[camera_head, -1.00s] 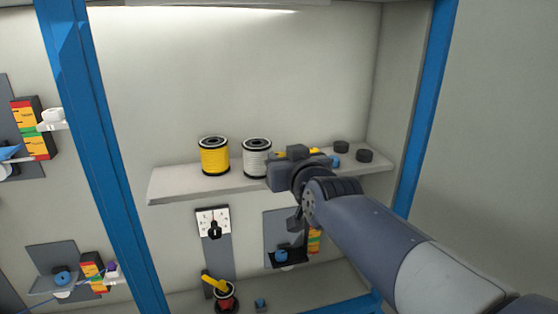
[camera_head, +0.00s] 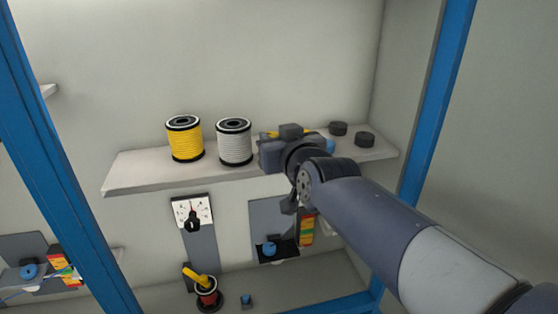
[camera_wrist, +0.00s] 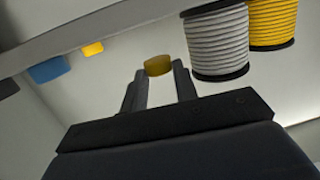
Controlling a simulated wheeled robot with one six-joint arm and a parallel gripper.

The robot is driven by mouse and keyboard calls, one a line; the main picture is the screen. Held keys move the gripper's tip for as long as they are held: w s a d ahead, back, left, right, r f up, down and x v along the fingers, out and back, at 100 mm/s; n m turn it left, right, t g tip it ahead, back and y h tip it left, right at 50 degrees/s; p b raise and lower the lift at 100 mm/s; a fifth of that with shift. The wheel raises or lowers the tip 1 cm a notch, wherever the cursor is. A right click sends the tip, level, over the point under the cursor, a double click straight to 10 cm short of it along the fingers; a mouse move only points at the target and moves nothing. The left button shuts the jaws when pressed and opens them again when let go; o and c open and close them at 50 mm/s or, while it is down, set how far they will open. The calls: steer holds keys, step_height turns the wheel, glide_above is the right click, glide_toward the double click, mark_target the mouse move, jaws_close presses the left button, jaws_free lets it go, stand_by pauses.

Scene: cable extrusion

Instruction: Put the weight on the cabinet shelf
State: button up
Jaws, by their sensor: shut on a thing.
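My gripper (camera_wrist: 158,68) is shut on a small yellow weight (camera_wrist: 158,63), held between the fingertips in the wrist view. That view appears upside down. In the head view my gripper (camera_head: 287,135) is at the cabinet shelf (camera_head: 140,174), just right of the white spool (camera_head: 234,142), and its wrist hides most of the fingers. A bit of yellow shows behind it. I cannot tell whether the held weight touches the shelf. A second yellow piece (camera_wrist: 92,48) and a blue piece (camera_wrist: 48,70) stand on the shelf to the gripper's right in the head view.
A yellow spool (camera_head: 185,139) stands left of the white one. Two dark discs, one at the back (camera_head: 338,128) and one in front (camera_head: 364,139), lie at the shelf's right end. Blue posts (camera_head: 440,90) frame the cabinet.

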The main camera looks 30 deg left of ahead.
step_height(320, 180, down, 4)
steer(key=shift+r+b, duration=0.1)
steer(key=shift+b, duration=0.65)
steer(key=shift+r, duration=0.1)
steer(key=o, duration=0.9)
steer(key=shift+p+v, duration=1.25)
steer(key=shift+v, duration=4.8)
